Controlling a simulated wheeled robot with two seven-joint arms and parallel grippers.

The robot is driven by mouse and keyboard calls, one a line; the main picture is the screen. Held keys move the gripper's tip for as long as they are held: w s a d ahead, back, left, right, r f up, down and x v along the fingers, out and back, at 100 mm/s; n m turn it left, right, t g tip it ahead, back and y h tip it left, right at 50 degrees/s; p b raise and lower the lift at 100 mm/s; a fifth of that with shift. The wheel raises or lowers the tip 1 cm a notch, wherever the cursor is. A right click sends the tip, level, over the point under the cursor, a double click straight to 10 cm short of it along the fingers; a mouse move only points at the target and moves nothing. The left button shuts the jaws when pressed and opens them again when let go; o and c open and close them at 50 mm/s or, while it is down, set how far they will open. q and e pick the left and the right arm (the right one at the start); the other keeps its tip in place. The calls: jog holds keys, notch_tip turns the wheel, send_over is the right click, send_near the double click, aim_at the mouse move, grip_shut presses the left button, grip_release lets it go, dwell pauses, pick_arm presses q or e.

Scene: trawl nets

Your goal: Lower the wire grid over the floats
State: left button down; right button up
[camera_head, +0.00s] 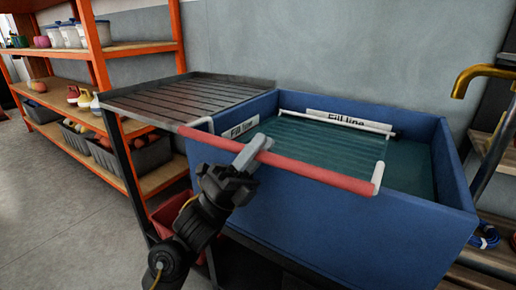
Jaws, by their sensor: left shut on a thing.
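The wire grid (337,184) has a red front bar, white end pieces and a thin white rear bar. Its fine wires are hard to make out. The front bar crosses above the near rim of the blue tub (330,222), and the rear bar shows inside the tub near its far wall. My left gripper (254,152) is shut on the red bar, left of its middle. Dark green water (408,162) shows in the tub. No floats can be made out in it. My right gripper is not in view.
Labels reading "Fill line" mark the tub's left wall (240,128) and far wall (349,120). A dark ribbed draining tray (185,98) adjoins the tub on the left. Orange shelving (95,50) stands further left. A brass tap (480,73) is at the right.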

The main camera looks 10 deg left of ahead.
pick_arm(q)
jog(key=shift+s+d+f, duration=0.1)
jog(key=shift+s, duration=0.1)
jog(key=c, duration=1.6)
grip_release()
jog(key=o, duration=0.3)
jog(key=shift+s+a, duration=0.1)
jog(key=shift+a, duration=0.1)
jog(key=shift+a+f, duration=0.15)
jog(key=v, duration=1)
